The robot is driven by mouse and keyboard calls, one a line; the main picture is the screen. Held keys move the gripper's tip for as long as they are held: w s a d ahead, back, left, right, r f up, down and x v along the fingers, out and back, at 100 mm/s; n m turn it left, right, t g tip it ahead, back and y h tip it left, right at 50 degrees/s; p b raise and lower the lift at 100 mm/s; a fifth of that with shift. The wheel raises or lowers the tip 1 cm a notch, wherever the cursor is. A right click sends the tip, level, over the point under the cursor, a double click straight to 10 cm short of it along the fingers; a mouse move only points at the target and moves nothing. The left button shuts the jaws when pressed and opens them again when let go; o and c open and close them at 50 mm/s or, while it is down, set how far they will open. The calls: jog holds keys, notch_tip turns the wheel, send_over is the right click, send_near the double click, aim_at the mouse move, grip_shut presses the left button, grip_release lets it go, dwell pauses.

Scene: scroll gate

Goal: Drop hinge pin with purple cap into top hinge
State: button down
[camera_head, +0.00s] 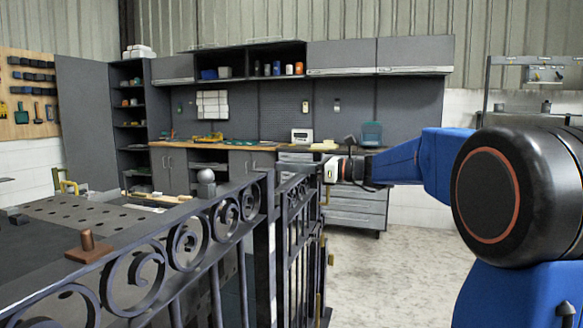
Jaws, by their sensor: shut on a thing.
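A dark iron gate with scrollwork (295,215) stands open at mid-picture, beside the post (264,250). Small brass-coloured hinge parts show along its right edge: an upper one (326,195) just below my gripper, and a lower one (330,259). My gripper (318,171) is at the height of the gate's top, at the end of my blue arm coming from the right. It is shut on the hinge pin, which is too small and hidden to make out. No purple cap is visible. I cannot tell whether the pin touches the top hinge.
A scrollwork fence panel (180,245) fills the lower left, in front of a dark perforated table (95,212). A workbench with drawers (357,205) and cabinets stands behind. The concrete floor (420,255) right of the gate is clear.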

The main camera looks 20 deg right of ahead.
jog(key=shift+w+a+f, duration=0.25)
jog(key=shift+w+a, duration=0.3)
jog(key=shift+a, duration=0.2)
notch_tip(320, 180, down, 6)
dwell(4.5)
jog(key=c, duration=1.5)
grip_release()
jog(key=shift+d, duration=0.1)
jog(key=v, duration=1.7)
jog(key=shift+s+d, duration=0.1)
jog(key=shift+s, duration=0.05)
